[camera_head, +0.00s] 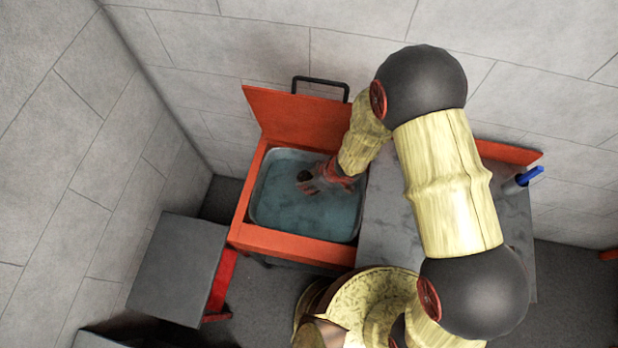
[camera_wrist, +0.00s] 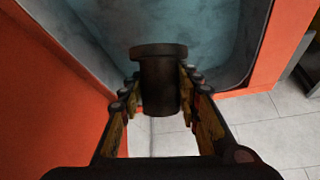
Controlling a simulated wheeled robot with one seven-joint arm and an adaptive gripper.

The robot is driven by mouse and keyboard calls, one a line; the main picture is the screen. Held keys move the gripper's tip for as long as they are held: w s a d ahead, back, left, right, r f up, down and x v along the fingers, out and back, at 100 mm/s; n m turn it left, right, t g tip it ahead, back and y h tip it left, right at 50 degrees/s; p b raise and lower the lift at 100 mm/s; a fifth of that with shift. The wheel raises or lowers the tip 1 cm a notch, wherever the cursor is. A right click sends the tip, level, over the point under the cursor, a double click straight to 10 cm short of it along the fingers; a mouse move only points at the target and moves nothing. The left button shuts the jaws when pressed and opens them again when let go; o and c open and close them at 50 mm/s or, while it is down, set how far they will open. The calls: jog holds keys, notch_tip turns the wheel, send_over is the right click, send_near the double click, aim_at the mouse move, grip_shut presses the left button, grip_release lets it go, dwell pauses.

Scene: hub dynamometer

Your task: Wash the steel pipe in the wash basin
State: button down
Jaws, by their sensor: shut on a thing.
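The wash basin (camera_head: 295,218) is a rounded metal tub of blue-grey water set in an orange frame, with its orange lid raised behind it. My gripper (camera_head: 318,182) reaches into the basin's opening from the right. It is shut on the steel pipe (camera_wrist: 160,85), a dark short cylinder with a wider rim, which sits between both fingers in the wrist view. The pipe's dark end (camera_head: 305,176) shows over the water in the head view. I cannot tell whether it touches or is under the water. The basin's water (camera_wrist: 200,25) also shows in the wrist view.
The orange lid (camera_head: 295,118) with a black handle stands open against the wall. A grey bench top (camera_head: 385,235) adjoins the basin on the right, with a blue-handled item (camera_head: 528,176) at its far right. A dark grey stand (camera_head: 178,268) is at the lower left.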

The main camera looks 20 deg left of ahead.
jog(key=shift+f+b, duration=6.35)
notch_tip(320, 180, up, 13)
jog(key=p, duration=1.4)
jog(key=shift+r, duration=0.2)
